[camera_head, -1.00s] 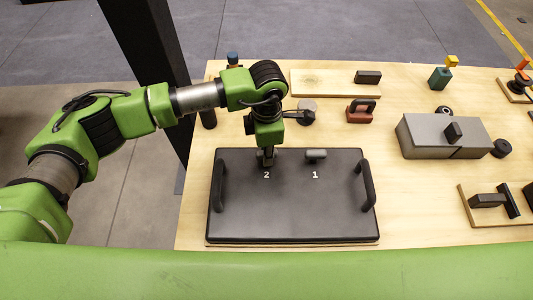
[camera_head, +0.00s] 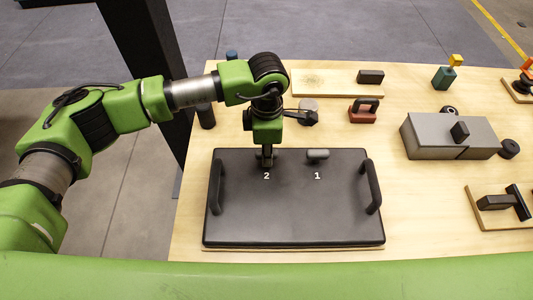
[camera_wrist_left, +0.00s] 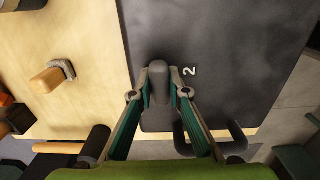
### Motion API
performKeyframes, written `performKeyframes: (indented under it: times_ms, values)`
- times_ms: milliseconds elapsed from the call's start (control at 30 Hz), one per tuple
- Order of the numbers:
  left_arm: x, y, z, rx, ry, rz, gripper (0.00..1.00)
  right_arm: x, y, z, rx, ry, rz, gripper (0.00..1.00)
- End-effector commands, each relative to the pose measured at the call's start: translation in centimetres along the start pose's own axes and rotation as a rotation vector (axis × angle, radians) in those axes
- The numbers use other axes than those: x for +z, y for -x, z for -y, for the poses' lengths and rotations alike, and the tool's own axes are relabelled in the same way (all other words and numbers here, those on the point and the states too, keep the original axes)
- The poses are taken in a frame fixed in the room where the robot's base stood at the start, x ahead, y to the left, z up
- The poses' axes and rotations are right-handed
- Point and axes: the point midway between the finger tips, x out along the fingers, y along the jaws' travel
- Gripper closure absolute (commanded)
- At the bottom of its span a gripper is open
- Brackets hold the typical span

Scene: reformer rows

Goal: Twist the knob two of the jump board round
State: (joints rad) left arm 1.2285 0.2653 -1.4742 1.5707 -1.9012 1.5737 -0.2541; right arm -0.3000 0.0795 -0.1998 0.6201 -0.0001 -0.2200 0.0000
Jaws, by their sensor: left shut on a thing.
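The jump board (camera_head: 290,205) is a dark grey padded panel with a black handle at each side, lying on the wooden table. Knob two, beside the white number 2, is mostly hidden behind my left gripper (camera_head: 266,160) in the head view. In the left wrist view, knob two (camera_wrist_left: 154,70) is a grey rounded bar between the fingers of my left gripper (camera_wrist_left: 159,92), which is shut on it. Knob one (camera_head: 317,154) is a grey bar lying crosswise above the number 1, apart from the gripper. My right gripper is not in view.
A grey box (camera_head: 425,137) with a black knob stands right of the board. A red-brown block with a handle (camera_head: 362,111) and a wooden plank (camera_head: 320,83) lie behind it. A wooden base with a black lever (camera_head: 495,203) is at the right. Bare table lies between.

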Motion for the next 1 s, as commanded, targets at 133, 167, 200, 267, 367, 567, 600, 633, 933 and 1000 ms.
performKeyframes:
  times_ms: [133, 167, 200, 267, 367, 567, 600, 633, 933, 1000]
  values:
    - [0.0, 0.0, 0.0, -0.001, -0.008, 0.000, 0.63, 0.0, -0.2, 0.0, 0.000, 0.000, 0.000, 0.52]
    - [0.0, 0.0, 0.0, -0.001, -0.008, 0.000, 0.55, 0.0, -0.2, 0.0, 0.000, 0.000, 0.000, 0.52]
    - [0.0, 0.0, 0.0, -0.001, -0.008, 0.000, 0.52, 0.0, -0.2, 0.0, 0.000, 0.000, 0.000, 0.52]
    - [0.0, 0.0, 0.0, -0.001, -0.008, 0.000, 0.52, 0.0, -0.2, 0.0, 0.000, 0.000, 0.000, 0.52]
    - [0.0, 0.0, 0.0, -0.001, -0.007, 0.000, 0.52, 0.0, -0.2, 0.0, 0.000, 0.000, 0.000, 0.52]
    - [0.0, 0.2, 0.0, 0.000, -0.007, 0.000, 0.52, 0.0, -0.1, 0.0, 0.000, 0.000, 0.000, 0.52]
    - [0.0, 0.4, 0.0, 0.000, -0.007, 0.000, 0.52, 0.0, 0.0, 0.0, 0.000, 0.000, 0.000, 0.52]
    - [0.0, 0.6, 0.0, 0.000, -0.007, 0.000, 0.52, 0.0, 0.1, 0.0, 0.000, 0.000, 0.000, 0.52]
    - [0.0, 3.6, 0.0, 0.001, -0.007, 0.001, 0.52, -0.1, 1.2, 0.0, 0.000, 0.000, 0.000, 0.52]
    - [0.0, 4.2, 0.0, 0.001, -0.007, 0.000, 0.52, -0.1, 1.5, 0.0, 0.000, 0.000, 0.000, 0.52]
